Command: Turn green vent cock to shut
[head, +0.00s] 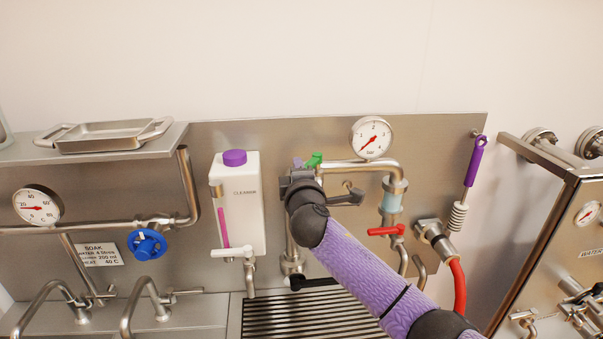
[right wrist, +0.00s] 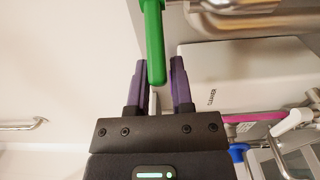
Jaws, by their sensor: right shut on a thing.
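The green vent cock (head: 315,159) shows as a small green handle at the top of the pipework, left of the pressure gauge in the head view. My right gripper (head: 301,166) is up against it, and my arm hides the pipe below. In the right wrist view the green handle (right wrist: 154,40) comes down from the top edge. Its end lies between the two purple fingers of my right gripper (right wrist: 160,68), which is shut on it. The valve body under the handle is hidden. My left gripper is not in view.
The pressure gauge (head: 372,138) and its steel pipe stand just right of the cock. A white cleaner tank (head: 239,205) is to the left. A red lever (head: 387,231) and a black lever (head: 314,282) sit lower. A purple-handled brush (head: 474,162) hangs at the right.

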